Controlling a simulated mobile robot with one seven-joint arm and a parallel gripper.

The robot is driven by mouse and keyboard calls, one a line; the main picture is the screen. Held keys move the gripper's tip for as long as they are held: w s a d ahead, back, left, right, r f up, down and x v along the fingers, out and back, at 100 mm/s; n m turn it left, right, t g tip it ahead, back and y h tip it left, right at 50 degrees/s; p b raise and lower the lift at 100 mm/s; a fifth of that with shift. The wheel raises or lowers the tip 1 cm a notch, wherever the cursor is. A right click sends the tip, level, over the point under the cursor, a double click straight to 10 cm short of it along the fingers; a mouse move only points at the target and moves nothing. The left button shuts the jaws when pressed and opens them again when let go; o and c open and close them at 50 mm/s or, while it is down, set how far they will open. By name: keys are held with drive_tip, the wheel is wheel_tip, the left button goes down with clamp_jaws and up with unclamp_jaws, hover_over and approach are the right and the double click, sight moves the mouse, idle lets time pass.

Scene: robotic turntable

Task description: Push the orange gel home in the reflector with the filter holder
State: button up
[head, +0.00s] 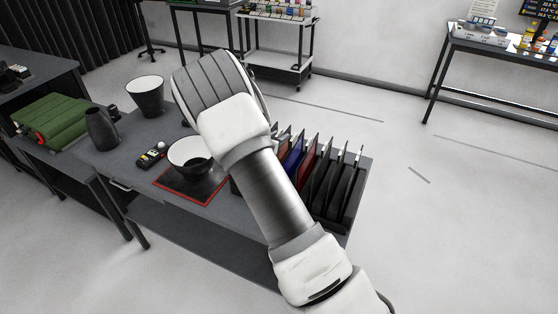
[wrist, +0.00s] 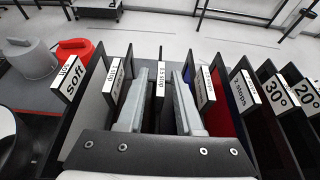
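A dark reflector with a white inside (head: 190,150) stands on a dark red-edged mat (head: 168,186) on the grey table, left of my arm. A rack of upright dark filter frames (head: 338,190) stands at the table's right end, partly hidden by my arm. In the wrist view my gripper (wrist: 162,78) is over this rack, its two pale fingers apart on either side of a frame tab labelled "1.5 stop" (wrist: 160,88). I cannot tell whether the fingers touch it. I cannot make out the orange gel or tell which piece is the filter holder.
Neighbouring tabs such as "soft" (wrist: 71,80) and "30°" (wrist: 276,92) stand close on both sides. A second reflector (head: 146,95), a dark tapered vessel (head: 100,130) and a small meter (head: 151,156) stand on the table. Open floor lies beyond the rack.

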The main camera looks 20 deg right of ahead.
clamp_jaws()
idle(1.2)
